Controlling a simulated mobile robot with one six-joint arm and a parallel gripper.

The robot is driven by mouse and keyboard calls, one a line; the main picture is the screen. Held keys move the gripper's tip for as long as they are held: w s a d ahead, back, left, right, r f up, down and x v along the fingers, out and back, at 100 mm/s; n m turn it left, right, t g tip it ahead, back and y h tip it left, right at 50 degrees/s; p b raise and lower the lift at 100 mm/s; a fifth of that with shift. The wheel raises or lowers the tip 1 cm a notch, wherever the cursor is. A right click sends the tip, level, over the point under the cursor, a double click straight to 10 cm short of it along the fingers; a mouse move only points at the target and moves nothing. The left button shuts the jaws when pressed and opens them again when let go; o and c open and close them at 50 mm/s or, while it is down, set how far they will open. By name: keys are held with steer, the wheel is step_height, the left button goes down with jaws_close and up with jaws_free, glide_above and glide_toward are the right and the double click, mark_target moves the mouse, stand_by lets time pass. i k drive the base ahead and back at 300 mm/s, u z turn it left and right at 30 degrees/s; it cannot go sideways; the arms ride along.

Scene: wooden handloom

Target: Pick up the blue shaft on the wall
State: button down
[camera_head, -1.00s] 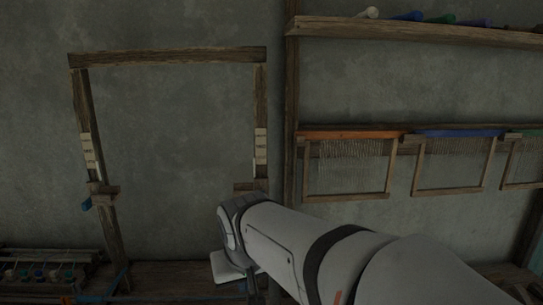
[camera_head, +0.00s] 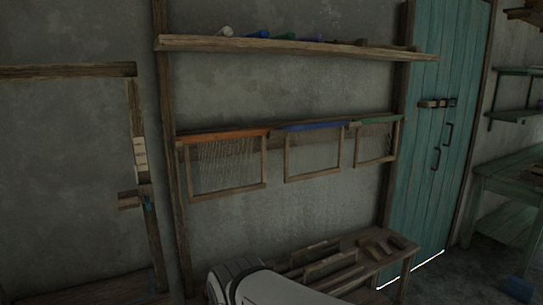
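The blue shaft (camera_head: 314,126) hangs on the wall as a wooden frame with a blue top bar. It is in the middle of a row, between a shaft with an orange top bar (camera_head: 227,135) on the left and one with a green top bar (camera_head: 376,120) on the right. My arm shows at the bottom of the view, well below the row. My gripper's fingers are not visible, so I cannot see whether it is open or shut.
A shelf (camera_head: 290,47) with colored spools runs above the shafts. A low wooden bench (camera_head: 341,259) holding tools stands below them. A teal door (camera_head: 437,130) and a green table (camera_head: 512,180) are at the right. A loom post (camera_head: 146,200) stands at the left.

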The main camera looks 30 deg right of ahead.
mark_target(307, 127)
steer(key=z, duration=0.55)
steer(key=k, duration=0.9)
steer(key=z, duration=0.55)
steer(key=i, duration=1)
steer(key=u, duration=0.1)
steer(key=k, duration=1)
steer(key=z, duration=0.7)
steer(key=i, duration=1.45)
steer(key=u, duration=0.5)
steer(key=i, duration=1.1)
steer(key=u, duration=0.6)
